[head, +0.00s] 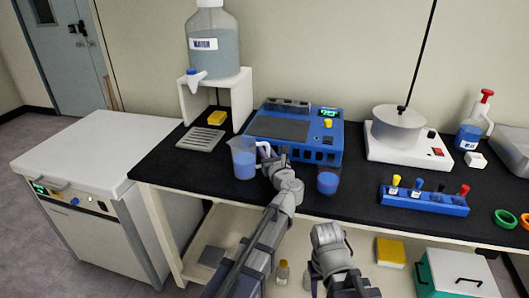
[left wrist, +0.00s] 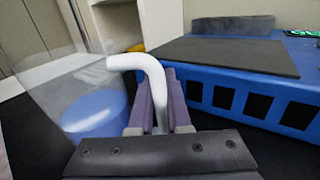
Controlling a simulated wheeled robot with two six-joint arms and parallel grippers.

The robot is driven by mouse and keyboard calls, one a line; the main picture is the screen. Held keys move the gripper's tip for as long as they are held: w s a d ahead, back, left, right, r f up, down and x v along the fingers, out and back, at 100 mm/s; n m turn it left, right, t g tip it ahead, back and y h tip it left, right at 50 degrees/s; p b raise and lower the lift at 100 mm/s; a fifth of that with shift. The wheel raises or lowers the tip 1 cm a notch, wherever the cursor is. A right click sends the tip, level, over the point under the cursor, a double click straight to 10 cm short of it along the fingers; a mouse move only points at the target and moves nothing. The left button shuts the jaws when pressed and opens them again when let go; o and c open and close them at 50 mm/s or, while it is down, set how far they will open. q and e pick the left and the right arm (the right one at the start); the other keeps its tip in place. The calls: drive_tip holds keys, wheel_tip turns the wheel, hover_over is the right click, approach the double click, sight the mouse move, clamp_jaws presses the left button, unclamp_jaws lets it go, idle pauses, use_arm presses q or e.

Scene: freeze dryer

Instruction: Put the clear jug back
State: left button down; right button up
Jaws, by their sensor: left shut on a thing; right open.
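The clear jug (head: 243,158) stands upright at the front of the black bench, left of the blue device, with blue liquid in its lower part. My left gripper (head: 268,160) is shut on its white handle. In the left wrist view the handle (left wrist: 155,88) is between the two fingers (left wrist: 160,105), and the clear jug wall (left wrist: 65,90) is to the left. Whether the jug's base touches the bench is hard to tell. My right gripper (head: 326,236) is open, low in front of the bench edge, with its fingers hardly visible.
A water bottle (head: 213,45) with a spigot stands on a white stand (head: 238,98), with a grey drip tray (head: 201,138) before it. The blue device (head: 300,130) is behind the jug. A small cup of blue liquid (head: 328,181) and a blue rack (head: 424,200) stand to the right.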

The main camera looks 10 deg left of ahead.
use_arm(q)
drive_tip(key=shift+f, duration=0.1)
drive_tip(key=c, duration=0.9)
unclamp_jaws()
drive_tip(key=shift+s, duration=0.1)
